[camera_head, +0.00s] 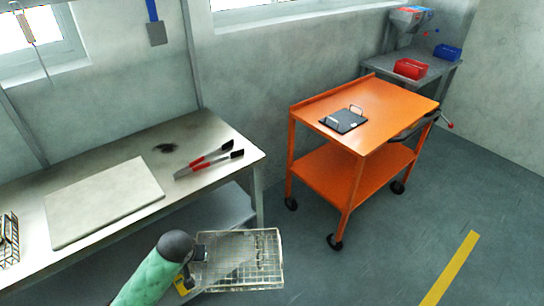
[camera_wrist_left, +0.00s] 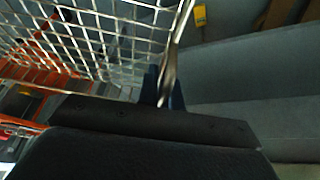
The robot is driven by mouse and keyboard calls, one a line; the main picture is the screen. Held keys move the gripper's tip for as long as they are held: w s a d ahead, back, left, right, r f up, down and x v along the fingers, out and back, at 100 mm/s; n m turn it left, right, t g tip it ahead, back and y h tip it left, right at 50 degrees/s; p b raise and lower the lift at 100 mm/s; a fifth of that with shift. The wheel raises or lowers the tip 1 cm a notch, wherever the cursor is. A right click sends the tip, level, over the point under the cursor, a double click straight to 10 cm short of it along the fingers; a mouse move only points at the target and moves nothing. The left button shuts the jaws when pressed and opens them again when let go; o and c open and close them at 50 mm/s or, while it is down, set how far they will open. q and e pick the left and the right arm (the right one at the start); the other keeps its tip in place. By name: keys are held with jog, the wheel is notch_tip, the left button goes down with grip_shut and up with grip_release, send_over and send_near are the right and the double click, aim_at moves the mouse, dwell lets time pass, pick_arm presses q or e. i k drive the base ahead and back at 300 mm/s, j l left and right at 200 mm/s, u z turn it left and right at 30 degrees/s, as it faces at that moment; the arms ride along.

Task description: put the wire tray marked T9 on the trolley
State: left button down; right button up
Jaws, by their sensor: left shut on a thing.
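A wire tray (camera_head: 268,262) is held by my left gripper (camera_head: 200,256) in front of the metal bench, above the floor. In the left wrist view the wire tray (camera_wrist_left: 100,35) fills the upper left, and its rim sits between the dark jaws of my left gripper (camera_wrist_left: 165,88). I cannot read a T9 mark on it. The orange trolley (camera_head: 392,102) stands to the right and farther back, apart from the tray. Its top carries a black plate with two handles (camera_head: 344,121). My right gripper is not in view.
A grey table with a red bin (camera_head: 410,68) and a blue bin (camera_head: 447,52) stands behind the trolley. The trolley top around the plate is clear.

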aim_at(383, 100)
jog(key=i+l+z, duration=0.15)
jog(key=l, duration=0.25)
jog(key=i+l+z, duration=0.1)
jog(key=l, duration=0.3)
jog(key=i+l+z, duration=0.15)
jog(key=i+l, duration=0.15)
jog(key=i+l+z, duration=0.15)
jog(key=l, duration=0.25)
jog(key=i, duration=0.1)
